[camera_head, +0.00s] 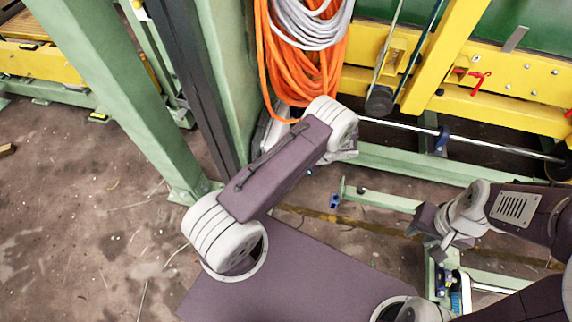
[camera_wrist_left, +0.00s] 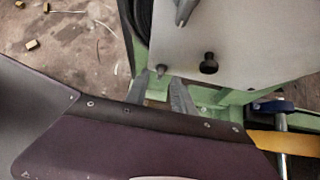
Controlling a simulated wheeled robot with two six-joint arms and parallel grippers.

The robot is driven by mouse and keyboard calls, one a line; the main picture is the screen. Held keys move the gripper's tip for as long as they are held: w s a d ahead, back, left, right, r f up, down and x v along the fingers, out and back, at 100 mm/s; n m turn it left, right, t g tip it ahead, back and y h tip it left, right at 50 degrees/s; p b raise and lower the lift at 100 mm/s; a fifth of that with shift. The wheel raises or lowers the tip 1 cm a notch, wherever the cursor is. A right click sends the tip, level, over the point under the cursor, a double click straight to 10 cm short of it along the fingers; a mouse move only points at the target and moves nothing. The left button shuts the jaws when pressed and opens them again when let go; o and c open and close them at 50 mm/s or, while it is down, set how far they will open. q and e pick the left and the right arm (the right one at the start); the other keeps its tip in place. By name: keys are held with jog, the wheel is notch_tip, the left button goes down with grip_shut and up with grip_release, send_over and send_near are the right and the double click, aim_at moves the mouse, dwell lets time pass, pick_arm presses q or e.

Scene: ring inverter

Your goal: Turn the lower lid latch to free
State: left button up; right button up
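In the left wrist view a pale grey panel (camera_wrist_left: 250,35) carries a round black knob (camera_wrist_left: 208,63). A dark grey pointed lever (camera_wrist_left: 185,10) hangs over the panel at the top edge, and a small pin shows near its lower left corner. I cannot tell which of these is the lower lid latch. My left gripper (camera_wrist_left: 163,95) shows two grey fingers apart, with nothing seen between them, just below the panel; contact is unclear. In the head view my left arm hides this gripper. My right gripper (camera_head: 428,238) hangs at the right, its finger gap unclear.
Green posts (camera_head: 130,100) stand at the left. Orange cables (camera_head: 295,70) hang beside them. A yellow beam (camera_head: 490,105) and a metal rod (camera_head: 400,125) with a blue clamp (camera_head: 442,140) run across the right. Bare floor (camera_head: 80,230) lies at the left.

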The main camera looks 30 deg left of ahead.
pick_arm(q)
jog(key=p+v, duration=0.1)
jog(key=v, duration=0.6)
jog(key=shift+d+r, duration=0.2)
